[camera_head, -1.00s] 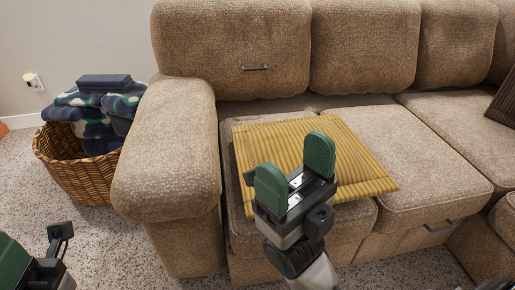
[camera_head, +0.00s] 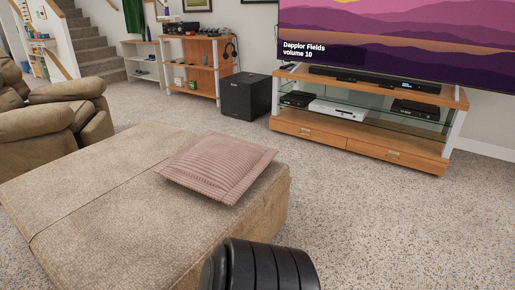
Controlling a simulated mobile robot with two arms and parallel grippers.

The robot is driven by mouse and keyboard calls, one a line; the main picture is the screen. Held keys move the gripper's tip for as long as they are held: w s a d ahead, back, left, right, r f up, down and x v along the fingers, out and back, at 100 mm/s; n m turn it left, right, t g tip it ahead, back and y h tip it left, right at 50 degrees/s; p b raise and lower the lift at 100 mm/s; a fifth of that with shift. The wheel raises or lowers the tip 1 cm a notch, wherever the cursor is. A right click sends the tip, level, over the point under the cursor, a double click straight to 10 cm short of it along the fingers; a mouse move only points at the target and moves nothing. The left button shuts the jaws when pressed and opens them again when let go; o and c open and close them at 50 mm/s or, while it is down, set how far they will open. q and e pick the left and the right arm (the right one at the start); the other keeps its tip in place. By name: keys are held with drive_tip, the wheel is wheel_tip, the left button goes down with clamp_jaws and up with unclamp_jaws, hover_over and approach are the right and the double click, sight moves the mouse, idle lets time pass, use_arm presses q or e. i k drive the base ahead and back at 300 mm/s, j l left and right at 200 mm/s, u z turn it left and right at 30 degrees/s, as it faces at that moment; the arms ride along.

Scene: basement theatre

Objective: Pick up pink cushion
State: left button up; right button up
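The pink cushion (camera_head: 217,166) is square and ribbed. It lies flat near the right end of a beige upholstered ottoman (camera_head: 90,192), with nothing on top of it. A black ribbed part of my own arm shows at the bottom edge, in front of the ottoman and apart from the cushion. Neither of my grippers shows in the current view.
A brown recliner (camera_head: 62,112) stands at the left. A black speaker box (camera_head: 246,97) and a wooden TV stand (camera_head: 366,137) are behind the ottoman. A wooden shelf (camera_head: 202,62) and stairs (camera_head: 92,45) are at the back. Carpet (camera_head: 400,230) is open at the right.

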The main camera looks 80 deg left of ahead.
sight(220, 166)
drive_tip(key=u, duration=3)
drive_tip(key=i+l, duration=0.4)
drive_tip(key=l, duration=0.15)
drive_tip(key=i+l, duration=0.4)
drive_tip(key=l, duration=0.15)
drive_tip(key=i+l, duration=0.4)
drive_tip(key=l, duration=0.15)
drive_tip(key=i+l, duration=0.4)
drive_tip(key=l+u, duration=0.05)
drive_tip(key=l, duration=0.05)
